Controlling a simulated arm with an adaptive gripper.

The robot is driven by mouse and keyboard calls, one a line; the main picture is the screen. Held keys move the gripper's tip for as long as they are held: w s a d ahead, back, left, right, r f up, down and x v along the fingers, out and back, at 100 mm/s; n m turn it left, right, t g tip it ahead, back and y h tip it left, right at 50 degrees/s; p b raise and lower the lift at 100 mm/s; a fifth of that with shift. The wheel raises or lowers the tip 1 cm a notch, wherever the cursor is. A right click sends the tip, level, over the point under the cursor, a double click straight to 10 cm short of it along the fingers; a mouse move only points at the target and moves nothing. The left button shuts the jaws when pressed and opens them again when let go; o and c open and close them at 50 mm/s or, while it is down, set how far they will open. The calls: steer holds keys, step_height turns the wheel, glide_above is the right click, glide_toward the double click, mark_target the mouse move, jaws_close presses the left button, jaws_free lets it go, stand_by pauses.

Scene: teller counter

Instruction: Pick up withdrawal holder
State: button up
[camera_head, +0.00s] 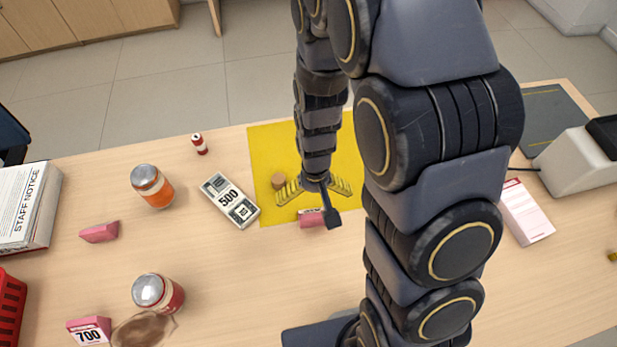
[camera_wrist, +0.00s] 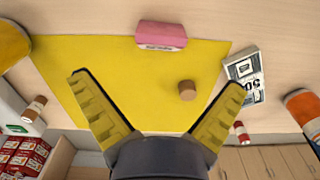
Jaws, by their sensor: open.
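A pink holder with a white label lies at the front edge of the yellow mat, partly hidden by my arm in the head view (camera_head: 310,217). It shows whole at the top of the wrist view (camera_wrist: 161,35). Its label is too small to read surely, but it is the likeliest withdrawal holder. My gripper (camera_head: 313,190) is over the mat, just behind the holder. In the wrist view its yellow ribbed fingers (camera_wrist: 152,92) are spread wide and empty, with the holder beyond the tips, apart from them.
A small brown cylinder (camera_wrist: 187,90) stands on the yellow mat (camera_wrist: 110,62), near the right finger. A banknote bundle (camera_head: 231,200) lies left of the mat. Jars (camera_head: 152,187), a pink block (camera_head: 99,232) and a "700" sign (camera_head: 88,331) stand farther left. The front counter is mostly clear.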

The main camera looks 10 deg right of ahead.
mark_target(314, 213)
steer(key=f, duration=0.3)
steer(key=shift+w+f, duration=0.15)
steer(key=shift+w, duration=0.05)
steer(key=shift+s+f, duration=0.2)
steer(key=shift+f, duration=3)
steer(key=shift+c, duration=0.4)
steer(key=c, duration=1)
